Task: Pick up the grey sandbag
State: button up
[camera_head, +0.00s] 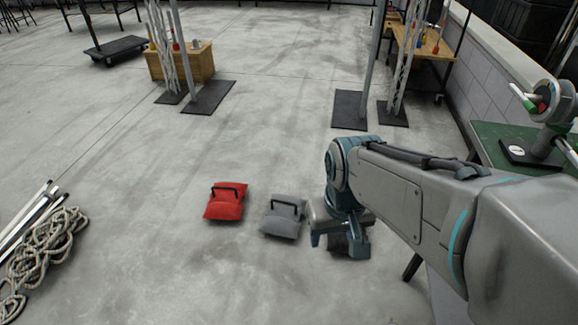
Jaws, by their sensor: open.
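The grey sandbag (280,224) lies on the concrete floor near the middle of the head view, with a black strap handle across its top. My gripper (337,243) hangs just to the right of it, pointing down. Its two teal fingers are apart, and the left finger is close to the bag's right side. I cannot tell how high the fingers are above the floor. A dark shape shows behind and between the fingers, mostly hidden by the gripper. I cannot tell what it is.
A red sandbag (224,205) with a black handle lies just left of the grey one. Coiled rope (42,248) and poles lie at far left. A green-topped table (490,150) stands at right beside my arm. Metal stands and a wooden crate (190,66) are farther back. Floor in front is clear.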

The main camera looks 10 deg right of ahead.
aim_at(282, 218)
jog(key=u, duration=0.8)
jog(key=i, duration=1.55)
jog(key=z, duration=0.8)
